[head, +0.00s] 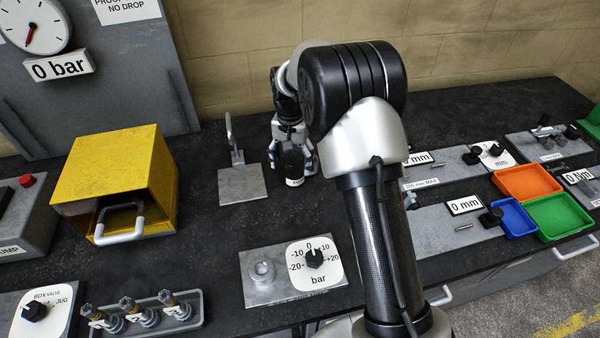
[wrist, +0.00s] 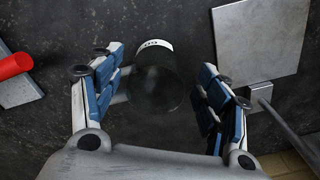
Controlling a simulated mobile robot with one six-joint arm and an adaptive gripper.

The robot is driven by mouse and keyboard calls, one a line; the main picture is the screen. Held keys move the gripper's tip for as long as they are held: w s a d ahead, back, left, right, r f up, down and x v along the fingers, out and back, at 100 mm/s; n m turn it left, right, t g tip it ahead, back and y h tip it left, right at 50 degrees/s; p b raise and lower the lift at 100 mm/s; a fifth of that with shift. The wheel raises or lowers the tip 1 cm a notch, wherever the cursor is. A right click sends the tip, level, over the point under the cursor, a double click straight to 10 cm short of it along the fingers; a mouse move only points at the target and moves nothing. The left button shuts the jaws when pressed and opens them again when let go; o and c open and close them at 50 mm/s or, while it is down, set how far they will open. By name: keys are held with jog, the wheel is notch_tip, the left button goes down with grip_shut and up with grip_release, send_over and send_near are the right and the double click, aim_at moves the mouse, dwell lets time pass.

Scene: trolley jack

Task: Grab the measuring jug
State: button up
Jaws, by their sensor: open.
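The measuring jug appears to be the dark cylinder (wrist: 155,80) with a white label on its rim, standing on the black bench top. A grey piece, perhaps its handle, sticks out on its left in the wrist view. In the head view the dark cylinder (head: 292,166) shows below my wrist, partly covered by the fingers. My gripper (wrist: 157,65) is open, with one blue-padded finger on each side of the cylinder. Gaps show between the pads and its wall, narrower on the right. In the head view my gripper (head: 295,148) is partly hidden by my arm.
A grey plate with an upright bracket (head: 242,184) stands just left of the cylinder. A yellow box (head: 118,180) is further left. A dial plate (head: 293,273) lies in front. My arm hides bench to the right, where orange, blue and green bins (head: 528,182) stand.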

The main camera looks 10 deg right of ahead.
aim_at(293, 174)
notch_tip(293, 174, down, 6)
jog(key=shift+d+r+b, duration=0.1)
jog(key=shift+b, duration=1)
jog(key=shift+c, duration=0.5)
jog(key=c, duration=1.1)
